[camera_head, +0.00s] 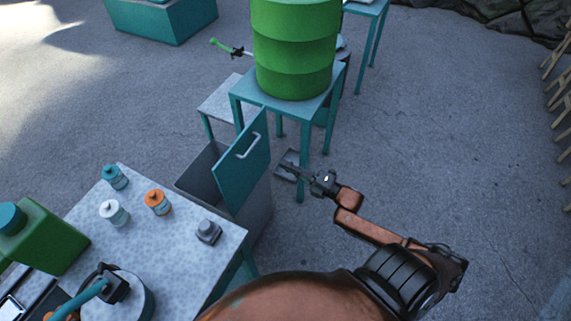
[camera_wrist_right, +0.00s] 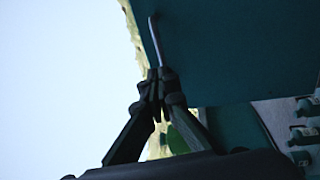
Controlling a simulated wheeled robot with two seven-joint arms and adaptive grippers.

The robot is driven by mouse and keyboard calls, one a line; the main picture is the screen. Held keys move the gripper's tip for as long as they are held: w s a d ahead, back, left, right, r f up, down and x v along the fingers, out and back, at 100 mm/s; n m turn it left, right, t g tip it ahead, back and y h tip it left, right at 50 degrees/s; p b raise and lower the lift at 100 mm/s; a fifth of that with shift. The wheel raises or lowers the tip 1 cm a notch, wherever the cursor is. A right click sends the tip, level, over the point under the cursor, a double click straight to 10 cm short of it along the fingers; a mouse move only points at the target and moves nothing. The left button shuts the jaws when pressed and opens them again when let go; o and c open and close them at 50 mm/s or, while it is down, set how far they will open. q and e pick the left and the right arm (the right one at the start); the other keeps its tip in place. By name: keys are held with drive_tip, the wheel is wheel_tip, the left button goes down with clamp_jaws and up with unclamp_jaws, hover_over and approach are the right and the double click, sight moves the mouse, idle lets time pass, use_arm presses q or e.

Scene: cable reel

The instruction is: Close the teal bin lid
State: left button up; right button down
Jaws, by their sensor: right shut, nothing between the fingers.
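The bin (camera_head: 258,213) is a grey box beside the speckled table, with its opening partly visible. Its teal lid (camera_head: 240,172) stands open, steeply tilted up, with a pale bar handle (camera_head: 249,146) on the face. My right gripper (camera_head: 288,168) is to the right of the lid, shut and empty. In the right wrist view, its closed fingers (camera_wrist_right: 158,84) appear in front of the teal lid (camera_wrist_right: 230,45), with the pale handle (camera_wrist_right: 155,42) just beyond the tips. I cannot tell whether they touch it. My left gripper is not in view.
A green barrel (camera_head: 293,55) stands on a teal-legged table behind the bin. The speckled table (camera_head: 185,235) at the lower left holds several small jars and a grey block (camera_head: 208,232). Open concrete floor (camera_head: 440,130) lies to the right.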

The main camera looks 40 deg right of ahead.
drive_tip(key=x, duration=1.1)
drive_tip(key=shift+b, duration=0.3)
